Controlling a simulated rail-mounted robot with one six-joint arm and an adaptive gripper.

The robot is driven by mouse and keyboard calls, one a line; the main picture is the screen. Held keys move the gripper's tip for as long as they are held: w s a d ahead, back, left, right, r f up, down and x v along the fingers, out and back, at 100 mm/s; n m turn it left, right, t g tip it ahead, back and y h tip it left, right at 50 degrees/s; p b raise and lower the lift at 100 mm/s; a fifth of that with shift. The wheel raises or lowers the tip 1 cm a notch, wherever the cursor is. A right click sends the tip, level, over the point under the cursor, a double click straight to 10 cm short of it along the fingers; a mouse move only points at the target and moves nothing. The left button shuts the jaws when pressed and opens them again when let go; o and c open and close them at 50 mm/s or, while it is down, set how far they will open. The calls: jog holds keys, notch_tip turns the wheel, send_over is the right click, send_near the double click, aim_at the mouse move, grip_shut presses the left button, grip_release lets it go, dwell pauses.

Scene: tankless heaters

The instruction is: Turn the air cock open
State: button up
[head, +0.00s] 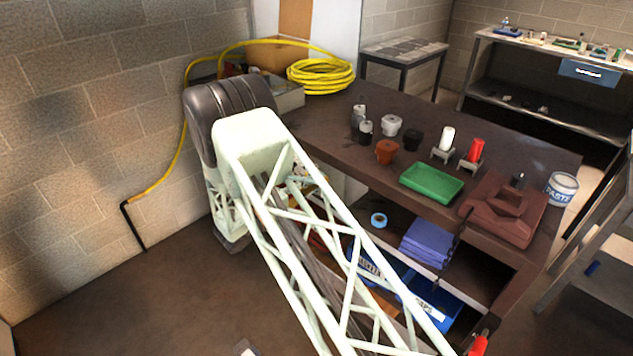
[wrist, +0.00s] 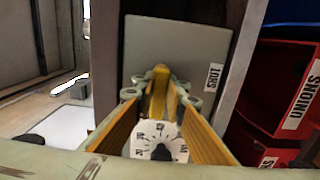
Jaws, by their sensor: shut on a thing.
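In the wrist view my gripper (wrist: 160,88) has its yellow-padded fingers drawn together at their far ends. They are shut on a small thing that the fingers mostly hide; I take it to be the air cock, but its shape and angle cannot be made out. A white dial-like face with black marks and a dark centre (wrist: 158,142) shows between the near ends of the fingers. In the head view my own arm hides the gripper and cock.
Red bins (wrist: 265,105), one labelled "UNIONS", stand close on the right in the wrist view. In the head view a brown workbench (head: 330,125) holds a green tray (head: 432,183), pots and a brown case (head: 503,214). A coiled yellow hose (head: 320,76) lies at its back.

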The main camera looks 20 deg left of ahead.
jog(key=o, duration=0.9)
jog(key=shift+s, duration=0.1)
jog(key=shift+v, duration=5.95)
